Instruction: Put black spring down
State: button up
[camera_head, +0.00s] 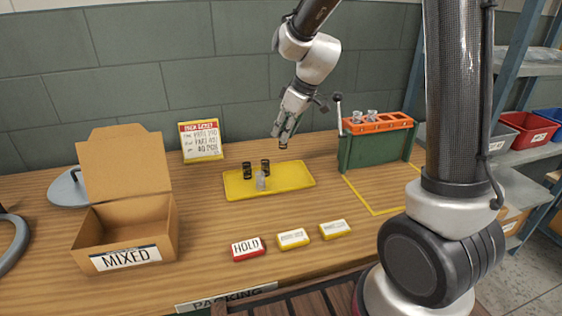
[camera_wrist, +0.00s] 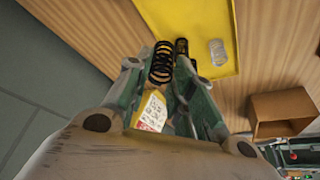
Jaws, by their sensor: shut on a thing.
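My gripper (camera_head: 286,134) is shut on a black spring (camera_wrist: 162,62), which stands between the fingertips in the wrist view. In the head view it shows as a small dark shape at the fingertips, above the back right part of the yellow tray (camera_head: 292,178). It looks clear of the tray. On the tray stand two black springs, one at the left (camera_head: 247,170) and one at the middle (camera_head: 266,166), with a silver spring (camera_head: 261,183) in front. The wrist view shows the silver spring (camera_wrist: 217,52) and a partly hidden black spring (camera_wrist: 182,48) on the tray.
An open cardboard box marked MIXED (camera_head: 128,231) stands at left. A sign (camera_head: 200,141) stands behind. HOLD (camera_head: 248,248) and two yellow blocks lie in front. The tray's right part is bare.

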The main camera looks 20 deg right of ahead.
notch_tip(320, 180, down, 8)
jog(key=shift+f, duration=0.25)
jog(key=shift+f, duration=0.1)
jog(key=o, duration=0.7)
jog(key=v, duration=1.2)
jog(key=s+d+r+m+h, duration=0.1)
jog(key=s+d+r+m, duration=0.1)
jog(key=s, duration=0.6)
jog(key=s+d+r+m+h, duration=0.1)
jog(key=s+d+r+m, duration=0.2)
jog(key=s, duration=0.6)
jog(key=s+d+r+m+t+h, duration=0.1)
jog(key=s+d+r+m, duration=0.2)
jog(key=s+d, duration=0.3)
jog(key=shift+s+d+r+m, duration=0.15)
jog(key=shift+s+m, duration=0.1)
jog(key=shift+s, duration=0.35)
jog(key=shift+s+r+m, duration=0.1)
jog(key=shift+s+m, duration=0.15)
jog(key=shift+s, duration=0.35)
